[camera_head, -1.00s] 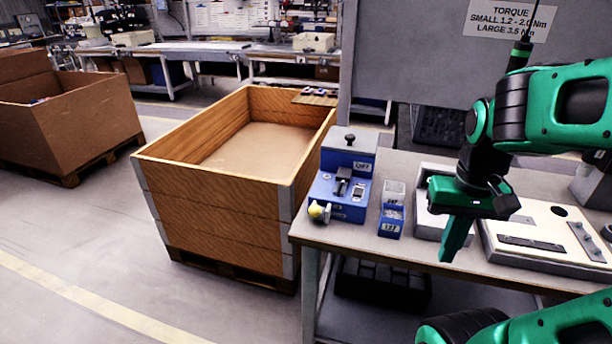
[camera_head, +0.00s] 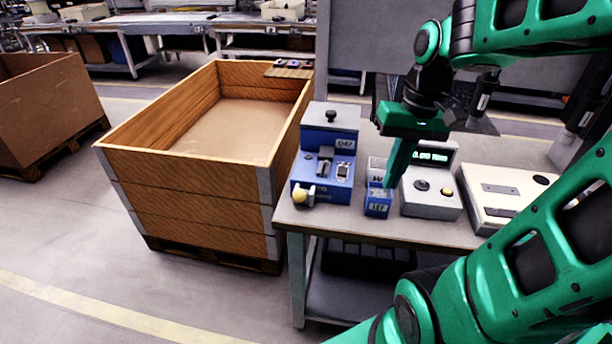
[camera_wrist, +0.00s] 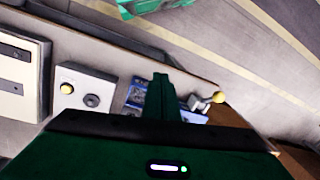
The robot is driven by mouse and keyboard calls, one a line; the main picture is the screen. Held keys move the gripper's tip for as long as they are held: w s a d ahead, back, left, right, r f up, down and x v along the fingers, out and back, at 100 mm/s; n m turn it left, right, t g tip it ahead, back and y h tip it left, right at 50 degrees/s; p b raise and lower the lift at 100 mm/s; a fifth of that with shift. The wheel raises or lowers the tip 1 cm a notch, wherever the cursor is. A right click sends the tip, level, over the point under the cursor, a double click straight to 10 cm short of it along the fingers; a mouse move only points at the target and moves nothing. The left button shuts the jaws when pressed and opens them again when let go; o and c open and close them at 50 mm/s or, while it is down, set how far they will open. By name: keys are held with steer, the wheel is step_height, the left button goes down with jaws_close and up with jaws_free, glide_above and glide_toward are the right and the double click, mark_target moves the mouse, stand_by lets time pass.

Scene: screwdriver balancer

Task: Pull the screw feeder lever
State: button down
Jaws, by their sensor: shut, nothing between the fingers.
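The blue screw feeder (camera_head: 325,170) stands on the near left part of the workbench, with a grey-lidded top. Its lever has a pale yellow ball knob (camera_head: 299,196) at the front left corner, low over the table edge. The knob also shows in the wrist view (camera_wrist: 219,97), to the right of my fingers. My gripper (camera_head: 388,185) is shut and empty. It points down above the small blue bins (camera_head: 377,200), to the right of the feeder and apart from the lever. In the wrist view my fingers (camera_wrist: 161,78) hide part of the feeder and bins.
A grey box with a lit display, a dark knob and a yellow button (camera_head: 432,198) stands right of the bins. A white panel fixture (camera_head: 500,192) is further right. A large wooden crate (camera_head: 190,195) stands left of the workbench (camera_head: 330,225). The air before the lever is clear.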

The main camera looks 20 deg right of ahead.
steer(key=w+a+r+n+y, duration=0.1)
steer(key=w+a+r+n, duration=0.1)
steer(key=w, duration=0.5)
steer(key=w+a+r+n+g+y, duration=0.1)
steer(key=w+a+r+n+y, duration=0.1)
steer(key=w+n, duration=0.3)
steer(key=shift+w+a+r, duration=0.6)
steer(key=shift+w+a, duration=0.15)
steer(key=shift+w, duration=1.05)
glide_toward(302, 196)
step_height(302, 196, down, 5)
steer(key=w, duration=0.2)
steer(key=shift+s+a+f, duration=0.15)
steer(key=shift+a+f, duration=0.3)
steer(key=shift+a, duration=0.1)
